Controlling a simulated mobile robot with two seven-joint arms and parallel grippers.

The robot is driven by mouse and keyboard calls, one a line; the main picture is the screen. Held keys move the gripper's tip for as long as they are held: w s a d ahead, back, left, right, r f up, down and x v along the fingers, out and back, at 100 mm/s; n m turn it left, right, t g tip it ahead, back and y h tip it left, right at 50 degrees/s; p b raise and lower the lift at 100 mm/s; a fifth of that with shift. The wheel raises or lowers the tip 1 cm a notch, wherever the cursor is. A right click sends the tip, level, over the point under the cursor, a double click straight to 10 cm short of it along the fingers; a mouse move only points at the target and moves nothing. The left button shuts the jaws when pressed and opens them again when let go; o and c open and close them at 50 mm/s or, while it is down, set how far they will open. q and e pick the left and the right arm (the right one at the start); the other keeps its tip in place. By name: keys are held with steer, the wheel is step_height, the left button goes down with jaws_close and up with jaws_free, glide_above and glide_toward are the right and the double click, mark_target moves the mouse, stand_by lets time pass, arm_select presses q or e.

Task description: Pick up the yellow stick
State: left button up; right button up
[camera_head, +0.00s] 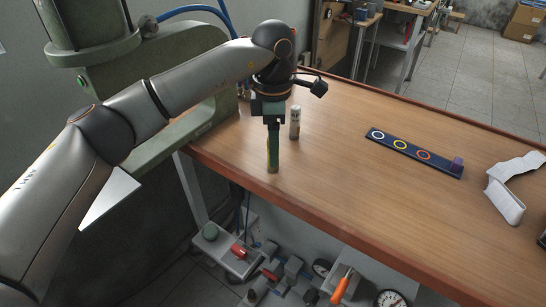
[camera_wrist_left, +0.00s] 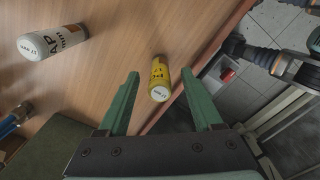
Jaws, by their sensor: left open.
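The yellow stick (camera_wrist_left: 159,82) is a short yellow cylinder with a pale printed end. It stands on the wooden table near its edge, between the two green fingers of my left gripper (camera_wrist_left: 159,74) in the left wrist view. A gap shows on both sides of it, so the gripper is open and not clamped on it. In the head view my left gripper (camera_head: 272,150) points straight down and hides most of the stick; only a little yellow shows low by the fingers. My right gripper is not in view.
A white stick (camera_head: 295,122) stands close beside my left gripper; it also shows in the left wrist view (camera_wrist_left: 62,39). A dark board (camera_head: 387,143) with coloured rings holds a purple piece (camera_head: 457,164). A bent white object (camera_head: 506,192) lies at right. The table's middle is clear.

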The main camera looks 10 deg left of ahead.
arm_select(q)
step_height(320, 180, down, 3)
steer(key=shift+f, duration=0.2)
jaws_close()
stand_by(0.5)
steer(key=shift+r, duration=0.1)
